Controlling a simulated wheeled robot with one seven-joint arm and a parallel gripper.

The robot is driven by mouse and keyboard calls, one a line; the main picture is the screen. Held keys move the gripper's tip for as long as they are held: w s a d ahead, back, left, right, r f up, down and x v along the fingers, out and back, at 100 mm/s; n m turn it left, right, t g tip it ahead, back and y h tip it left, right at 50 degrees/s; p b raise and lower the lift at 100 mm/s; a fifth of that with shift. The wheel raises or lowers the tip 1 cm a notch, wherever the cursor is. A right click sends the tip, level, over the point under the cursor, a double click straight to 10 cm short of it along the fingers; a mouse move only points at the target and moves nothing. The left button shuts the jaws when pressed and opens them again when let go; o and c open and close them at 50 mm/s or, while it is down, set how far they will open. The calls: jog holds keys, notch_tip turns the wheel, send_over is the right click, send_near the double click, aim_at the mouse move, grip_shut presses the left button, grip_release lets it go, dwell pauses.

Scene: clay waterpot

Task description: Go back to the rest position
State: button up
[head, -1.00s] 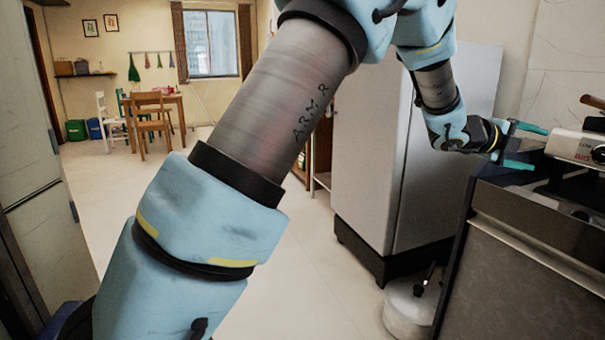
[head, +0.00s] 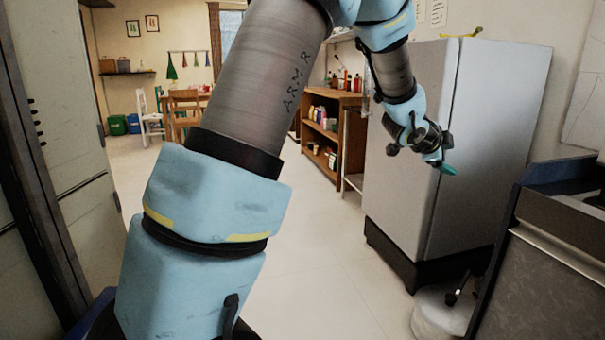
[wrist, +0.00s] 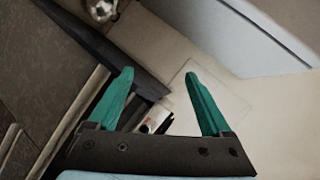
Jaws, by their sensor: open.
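My gripper (head: 447,169) hangs in front of the pale fridge in the head view, clear of the counter. In the wrist view its two green fingers (wrist: 158,73) stand wide apart. Nothing is held between them. Beyond the fingers, a small white and dark item (wrist: 157,119) shows lower down in the wrist view, and I cannot tell what it is. My arm crosses the middle of the head view and hides part of the room.
The fridge (head: 413,140) stands behind my gripper. A dark counter (head: 555,235) is at the right, with a pale round vessel (head: 440,315) on the floor beside it. A wooden shelf (head: 335,130) stands further back. Open floor (head: 320,255) lies in the middle.

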jog(key=a+f+n+y, duration=0.3)
jog(key=a+n+y, duration=0.15)
jog(key=a, duration=0.75)
jog(key=a+f+n+y, duration=0.35)
jog(key=a+n, duration=0.25)
jog(key=a, duration=0.7)
jog(key=s+a+f+n+g+y, duration=0.1)
jog(key=s+a+f+n+g, duration=0.2)
jog(key=s+a+n, duration=0.45)
jog(key=s+a+f+n+g+y, duration=0.15)
jog(key=s+a+f+n, duration=0.25)
jog(key=s+a, duration=0.55)
notch_tip(320, 180, up, 20)
jog(key=a+g+p, duration=0.1)
jog(key=p, duration=1.8)
jog(key=shift+s+f, duration=0.25)
jog(key=shift+s, duration=0.1)
jog(key=shift+a, duration=0.1)
